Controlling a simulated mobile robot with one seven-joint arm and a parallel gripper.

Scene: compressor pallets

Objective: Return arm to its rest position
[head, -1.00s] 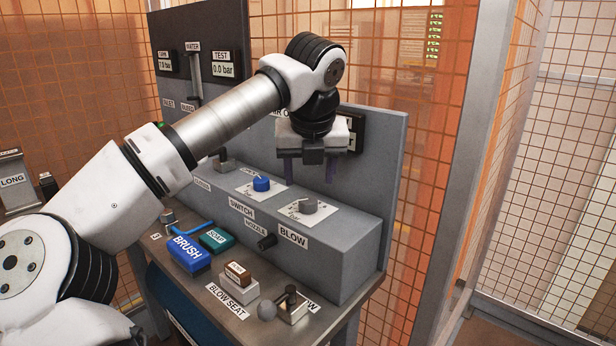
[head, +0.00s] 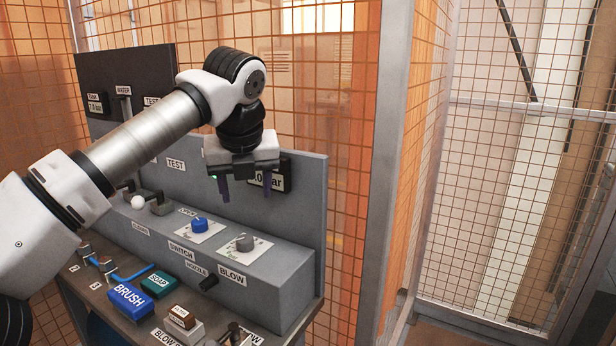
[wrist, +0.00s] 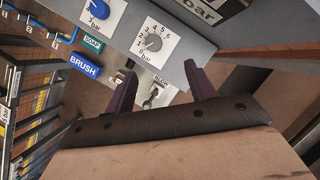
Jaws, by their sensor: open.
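My gripper (head: 245,190) is open and empty, with its two dark fingers pointing down. In the head view it hangs in front of the grey back panel, above the right part of the grey control box (head: 285,268). In the wrist view the two purple-dark fingers (wrist: 163,88) stand apart with nothing between them. My arm reaches in from the left and bends down at the wrist. The gripper hides part of a bar display (head: 284,176) on the panel.
A blue knob (head: 200,224) and a grey knob (head: 245,243) sit on the control box. On the bench below lie a blue BRUSH block (head: 131,299) and a teal SOAP block (head: 158,284). Orange mesh fencing (head: 345,120) stands behind and a metal post (head: 388,180) to the right.

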